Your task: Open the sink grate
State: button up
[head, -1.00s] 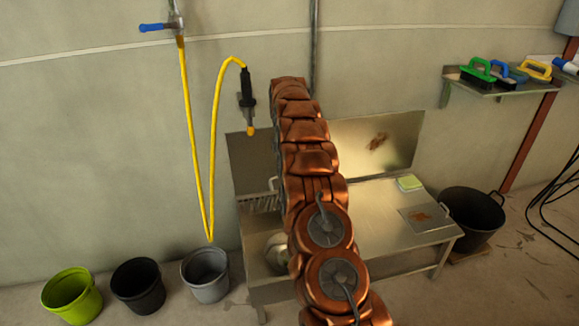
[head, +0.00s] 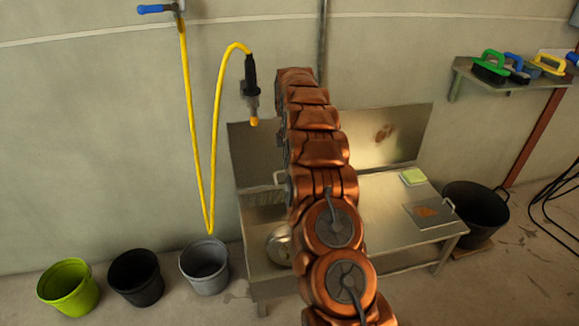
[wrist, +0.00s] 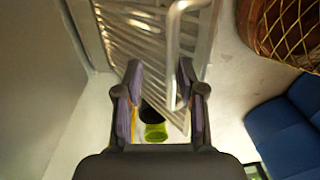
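The metal sink (head: 262,283) stands against the wall, partly hidden behind my arm. In the wrist view the slatted sink grate (wrist: 132,38) fills the upper middle, tilted in the picture. A pale bar-shaped handle (wrist: 174,55) on it runs down toward my gripper. The grate also shows in the head view (head: 262,198), with the handle (head: 279,178) at its right, beside my arm. My gripper (wrist: 160,85) is open, its fingers either side of the handle's lower end, which lies nearer the right finger. I cannot tell whether they touch. My arm hides the gripper in the head view.
A yellow hose (head: 190,120) hangs left of the sink. Green (head: 68,287), black (head: 136,280) and grey (head: 204,266) buckets stand on the floor at left. The steel worktop (head: 385,215) bears a sponge (head: 413,176). A black tub (head: 475,213) stands at right.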

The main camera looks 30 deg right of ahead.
jog(key=shift+d+r, duration=0.1)
notch_tip(320, 180, up, 7)
jog(key=shift+w+r, duration=0.15)
jog(key=shift+r, duration=0.05)
dwell(0.6)
dwell(0.4)
